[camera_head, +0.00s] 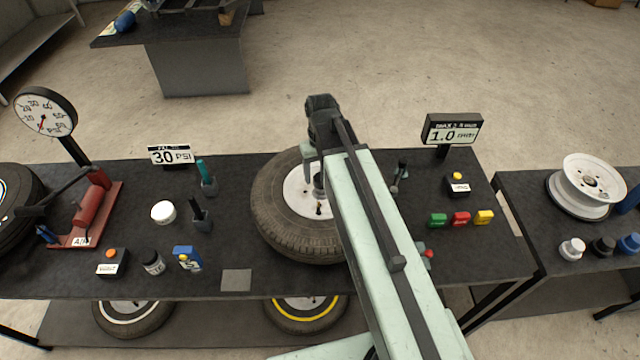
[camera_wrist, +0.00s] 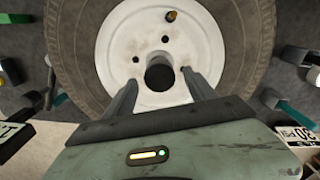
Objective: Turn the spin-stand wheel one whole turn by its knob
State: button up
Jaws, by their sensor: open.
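The spin-stand wheel lies flat on the bench. Its dark tyre (camera_head: 278,226) and white rim (camera_head: 298,197) show left of my arm, which hides the right part. A small brass-topped knob (camera_head: 319,209) stands on the rim's near side; it also shows at the top of the wrist view (camera_wrist: 171,15). A dark central hub (camera_wrist: 160,74) sits mid-rim. My gripper (camera_wrist: 160,82) is open above the rim, its two fingers apart on either side of the hub in the picture. The knob is away from the fingers. Whether the fingers touch the rim or hub I cannot tell.
A 30 PSI sign (camera_head: 170,155), a dial gauge (camera_head: 46,112) and a red tool (camera_head: 93,208) stand left. Right are a 1.0 sign (camera_head: 452,130) and green, red and yellow blocks (camera_head: 461,219). A second bench holds a bare white rim (camera_head: 588,184).

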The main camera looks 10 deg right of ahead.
jog(key=shift+f, duration=0.8)
jog(key=shift+r, duration=0.15)
grip_shut()
jog(key=shift+a, duration=0.15)
